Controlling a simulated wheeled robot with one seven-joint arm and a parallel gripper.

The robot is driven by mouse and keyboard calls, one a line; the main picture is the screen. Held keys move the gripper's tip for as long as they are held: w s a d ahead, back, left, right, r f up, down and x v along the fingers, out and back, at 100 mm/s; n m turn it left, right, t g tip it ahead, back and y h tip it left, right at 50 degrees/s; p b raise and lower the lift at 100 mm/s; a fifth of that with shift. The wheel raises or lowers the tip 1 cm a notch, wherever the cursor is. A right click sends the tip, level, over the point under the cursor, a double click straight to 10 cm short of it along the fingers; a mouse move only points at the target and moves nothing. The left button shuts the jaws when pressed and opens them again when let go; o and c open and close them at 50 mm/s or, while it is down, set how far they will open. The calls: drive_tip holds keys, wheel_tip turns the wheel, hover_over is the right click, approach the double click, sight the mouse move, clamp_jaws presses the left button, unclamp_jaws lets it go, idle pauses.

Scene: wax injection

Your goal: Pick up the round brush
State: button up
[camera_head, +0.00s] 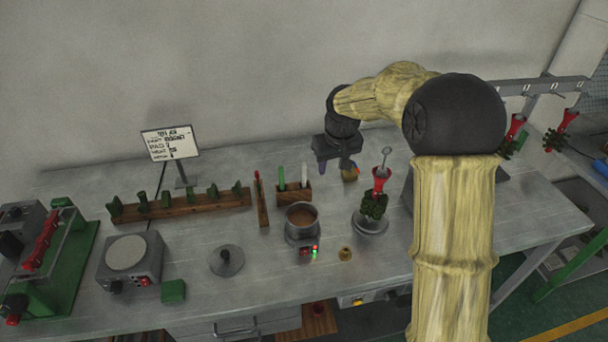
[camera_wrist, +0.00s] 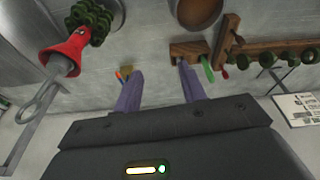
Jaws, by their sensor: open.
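I cannot tell for sure which item is the round brush. A wooden block (camera_head: 294,192) holds upright tools, one with a green handle (camera_head: 281,178) and one with a white handle (camera_head: 304,175). A small brass cup (camera_head: 349,175) with coloured tips stands to its right. My gripper (camera_head: 337,168) is open and empty, pointing down above the bench behind these holders. In the wrist view its two purple fingers (camera_wrist: 160,88) are apart. One finger overlaps the wooden block (camera_wrist: 183,47) near the green handle (camera_wrist: 208,68); the other is beside the brass cup (camera_wrist: 126,69).
A pot of brown wax (camera_head: 301,219) stands in front of the block. A red funnel on a green wax tree (camera_head: 374,205) stands to the right. A long wooden rack (camera_head: 180,206) and a sign (camera_head: 170,143) are at left. The front bench strip has free room.

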wheel_tip(320, 180, up, 4)
drive_tip(key=n+p, duration=0.1)
drive_tip(key=p, duration=0.2)
hover_over(304, 164)
drive_tip(key=s+d, duration=0.2)
drive_tip(key=s, duration=0.2)
drive_tip(key=shift+w+d+f+y, duration=0.1)
drive_tip(key=shift+w+y, duration=0.05)
drive_tip(key=shift+y, duration=0.15)
drive_tip(key=p+x, duration=0.3)
drive_tip(key=x, duration=0.9)
drive_tip(key=shift+w+f, duration=0.1)
drive_tip(key=shift+p, duration=0.35)
drive_tip(key=shift+w+f+p, duration=0.15)
drive_tip(key=shift+f+p, duration=0.4)
drive_tip(key=shift+a+p+x, duration=0.15)
drive_tip(key=shift+p+x, duration=0.3)
drive_tip(key=shift+x, duration=0.55)
drive_tip(key=shift+a+p+x, duration=0.15)
drive_tip(key=shift+p+x, duration=0.25)
drive_tip(key=shift+x, duration=0.6)
drive_tip(key=shift+w, duration=0.1)
